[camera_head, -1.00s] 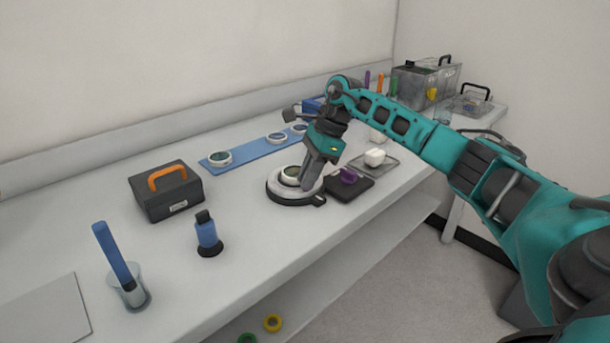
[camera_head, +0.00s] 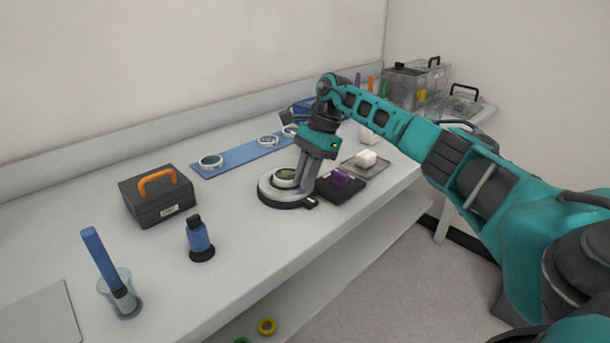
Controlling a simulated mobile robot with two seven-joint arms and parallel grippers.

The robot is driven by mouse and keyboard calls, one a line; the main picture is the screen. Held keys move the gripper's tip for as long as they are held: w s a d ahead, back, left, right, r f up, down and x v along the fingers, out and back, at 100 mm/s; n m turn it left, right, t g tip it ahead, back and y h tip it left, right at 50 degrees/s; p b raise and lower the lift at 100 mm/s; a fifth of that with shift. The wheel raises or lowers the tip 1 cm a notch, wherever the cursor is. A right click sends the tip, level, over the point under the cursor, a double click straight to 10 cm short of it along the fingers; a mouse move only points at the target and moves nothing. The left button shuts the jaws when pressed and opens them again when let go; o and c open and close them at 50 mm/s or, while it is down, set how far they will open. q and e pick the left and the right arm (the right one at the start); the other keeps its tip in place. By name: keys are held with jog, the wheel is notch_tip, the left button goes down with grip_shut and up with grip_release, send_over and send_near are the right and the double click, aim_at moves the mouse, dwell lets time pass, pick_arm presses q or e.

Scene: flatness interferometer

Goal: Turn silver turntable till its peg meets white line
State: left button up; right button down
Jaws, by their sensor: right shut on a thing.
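The silver turntable (camera_head: 265,193) is a round disc on a dark base near the middle of the bench, with a round optic in a pale ring (camera_head: 285,177) on top. A small black block (camera_head: 311,202) with a light mark sits at its front right edge. My right gripper (camera_head: 301,193) reaches down to the turntable's right side, with its fingers low at the rim. It is shut on the turntable's peg, which the fingers hide. I cannot make out the white line clearly. My left gripper is out of view.
A blue strip (camera_head: 234,164) with several ringed optics lies behind. A black box with orange handle (camera_head: 160,197), a blue bottle (camera_head: 199,238) and a beaker (camera_head: 120,298) stand left. A dark pad (camera_head: 333,191) with a purple piece is close right of the turntable.

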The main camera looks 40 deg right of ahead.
dwell(0.3)
jog(key=c, duration=1.4)
grip_release()
jog(key=shift+r, duration=0.1)
pick_arm(q)
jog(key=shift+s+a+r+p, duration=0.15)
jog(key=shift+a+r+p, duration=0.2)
jog(key=shift+p, duration=0.45)
pick_arm(e)
jog(key=v, duration=1.2)
jog(key=shift+d+r, duration=0.15)
jog(key=shift+r, duration=0.25)
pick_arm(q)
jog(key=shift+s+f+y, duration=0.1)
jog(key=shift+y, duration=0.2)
